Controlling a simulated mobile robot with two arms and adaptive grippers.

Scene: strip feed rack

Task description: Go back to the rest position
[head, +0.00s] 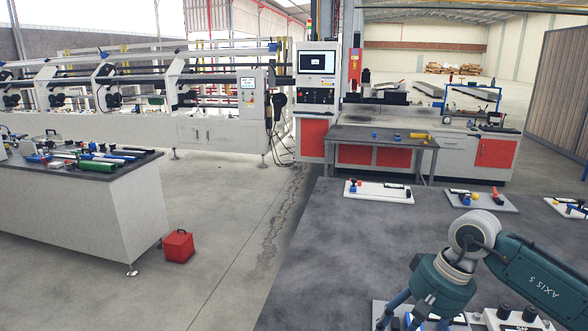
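My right arm, teal and grey with "AXIS 5" on it, comes in at the lower right over the dark grey table (330,240). Its wrist points down at the bottom edge. Blue parts below the wrist look like part of my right gripper (402,312), cut off by the picture edge, so its opening and any contact cannot be made out. My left gripper and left arm are not in view.
White boards with small parts lie on the table, one at the back left (378,192) and one further right (480,201). A control panel (505,322) is below my arm. A red box (177,246) stands on the floor beside a grey workbench (85,205). Floor between them is clear.

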